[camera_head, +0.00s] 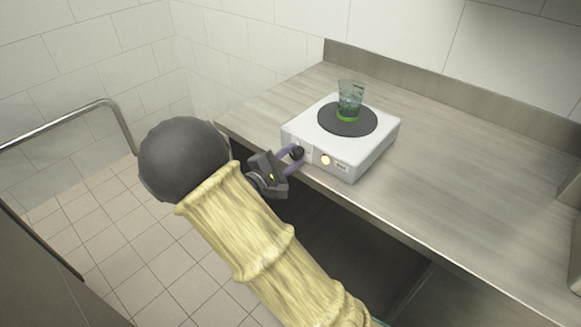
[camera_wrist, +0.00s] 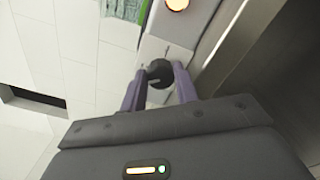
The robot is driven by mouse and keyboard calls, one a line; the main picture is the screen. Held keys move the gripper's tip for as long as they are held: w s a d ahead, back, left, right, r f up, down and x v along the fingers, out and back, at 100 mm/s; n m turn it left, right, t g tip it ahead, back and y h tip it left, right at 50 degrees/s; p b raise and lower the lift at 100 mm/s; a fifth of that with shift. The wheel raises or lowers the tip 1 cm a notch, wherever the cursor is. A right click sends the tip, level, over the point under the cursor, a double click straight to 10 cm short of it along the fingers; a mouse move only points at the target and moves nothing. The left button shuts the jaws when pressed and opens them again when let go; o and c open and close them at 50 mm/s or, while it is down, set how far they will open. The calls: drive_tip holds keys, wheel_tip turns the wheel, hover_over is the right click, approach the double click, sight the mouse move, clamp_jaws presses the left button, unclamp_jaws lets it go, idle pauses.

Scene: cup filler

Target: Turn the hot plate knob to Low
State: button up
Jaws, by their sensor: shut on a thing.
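The white hot plate (camera_head: 372,155) stands on the counter near its front edge, with a round dark burner (camera_head: 333,127) on top. Its black knob (camera_head: 297,152) is on the front face, left of a glowing round light (camera_head: 326,160). My gripper (camera_head: 293,158) is at the front face with its purple fingers on either side of the knob, shut on it. In the wrist view the knob (camera_wrist: 159,72) sits between the fingertips, and the light (camera_wrist: 177,4) glows at the top edge. The knob's setting marks are too small to read.
A clear greenish glass (camera_head: 350,97) with a green base stands on the burner. The wooden-looking counter (camera_head: 450,190) is bare to the right of the hot plate. A metal rail (camera_head: 85,115) is at the left, by the tiled wall.

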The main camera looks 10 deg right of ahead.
drive_tip(key=shift+f+m+b, duration=0.25)
drive_tip(key=shift+m+b, duration=1.05)
drive_tip(key=o, duration=1)
drive_tip(key=shift+r, duration=0.1)
drive_tip(key=shift+r, duration=0.1)
